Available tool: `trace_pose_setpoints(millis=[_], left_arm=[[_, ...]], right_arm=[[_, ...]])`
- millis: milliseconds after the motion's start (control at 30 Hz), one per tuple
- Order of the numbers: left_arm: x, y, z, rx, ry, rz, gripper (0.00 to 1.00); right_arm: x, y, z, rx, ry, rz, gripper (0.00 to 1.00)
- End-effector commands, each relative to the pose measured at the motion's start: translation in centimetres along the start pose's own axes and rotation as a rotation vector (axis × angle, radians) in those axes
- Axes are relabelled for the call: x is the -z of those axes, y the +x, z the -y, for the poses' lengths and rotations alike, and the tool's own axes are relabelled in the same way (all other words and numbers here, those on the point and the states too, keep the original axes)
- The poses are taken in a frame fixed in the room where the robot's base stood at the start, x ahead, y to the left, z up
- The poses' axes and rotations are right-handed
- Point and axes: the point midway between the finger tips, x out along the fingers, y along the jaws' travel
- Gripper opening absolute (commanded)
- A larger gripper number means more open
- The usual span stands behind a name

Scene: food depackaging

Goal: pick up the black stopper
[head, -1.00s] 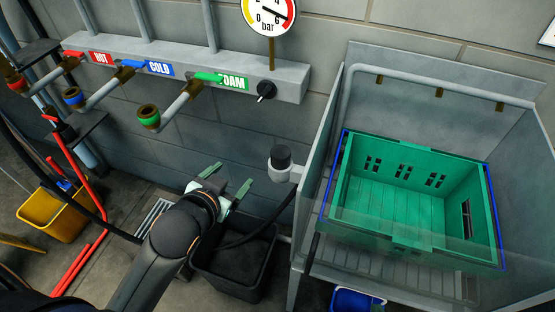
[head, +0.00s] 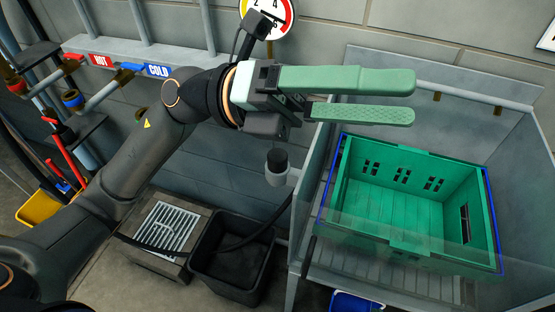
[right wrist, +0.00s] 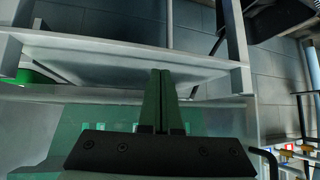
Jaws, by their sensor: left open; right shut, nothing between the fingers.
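The black stopper (head: 278,160) sits upright in a small grey holder (head: 276,177) on the left outer side of the grey wash bay. My left gripper (head: 408,100) has two green fingers, apart and empty. In the head view it appears above and to the right of the stopper, much nearer the camera, and does not touch it. My right gripper (right wrist: 161,74) is shut with nothing between its fingers, in the right wrist view. I cannot make out the stopper in that view.
A green crate (head: 337,205) stands in the wash bay behind a clear front panel. A black bin (head: 230,291) and a floor drain (head: 167,230) lie below the stopper. HOT and COLD taps and a pressure gauge (head: 285,18) are on the wall.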

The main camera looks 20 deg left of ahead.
Motion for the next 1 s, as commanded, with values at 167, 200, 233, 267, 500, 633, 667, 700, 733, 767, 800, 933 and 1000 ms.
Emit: trace_pose_setpoints(millis=[167,200,233,267,500,633,667,700,733,767,800,933,1000], left_arm=[[3.4,-2.4,-4.8,-0.387,0.207,-0.393,0.81],[3.6,-3.7,-6.0,-0.488,0.243,-0.466,0.81],[3.6,-4.8,-6.8,-0.566,0.264,-0.517,0.81],[3.4,-6.1,-7.5,-0.644,0.282,-0.562,0.81],[0.1,-15.7,-9.0,-1.172,0.336,-0.765,0.81],[-1.0,-18.5,-8.4,-1.319,0.327,-0.796,0.81],[-1.1,-18.8,-8.4,-1.338,0.325,-0.799,0.81],[-1.1,-19.2,-8.5,-1.355,0.322,-0.802,0.81],[-1.1,-19.3,-8.7,-1.363,0.32,-0.805,0.81],[-1.0,-19.4,-9.0,-1.368,0.318,-0.806,0.81],[-0.8,-19.5,-9.6,-1.369,0.316,-0.808,0.81],[0.1,-19.4,-12.0,-1.365,0.315,-0.809,0.81],[0.5,-19.4,-13.1,-1.366,0.315,-0.809,0.81]], right_arm=[[0.0,0.0,0.0,0.0,0.0,0.0,0.0],[0.0,0.0,0.0,0.0,0.0,0.0,0.0],[0.0,0.0,0.0,0.0,0.0,0.0,0.0],[0.0,0.0,0.0,0.0,0.0,0.0,0.0],[0.0,0.0,0.0,0.0,0.0,0.0,0.0],[0.0,0.0,0.0,0.0,0.0,0.0,0.0],[0.0,0.0,0.0,0.0,0.0,0.0,0.0],[0.0,0.0,0.0,0.0,0.0,0.0,0.0],[0.0,0.0,0.0,0.0,0.0,0.0,0.0],[0.0,0.0,0.0,0.0,0.001,0.0,0.0],[0.0,0.0,0.0,0.0,0.0,0.0,0.0],[0.0,0.0,0.0,0.0,0.001,0.0,0.0],[0.1,0.0,0.0,0.0,0.001,0.0,0.0]])
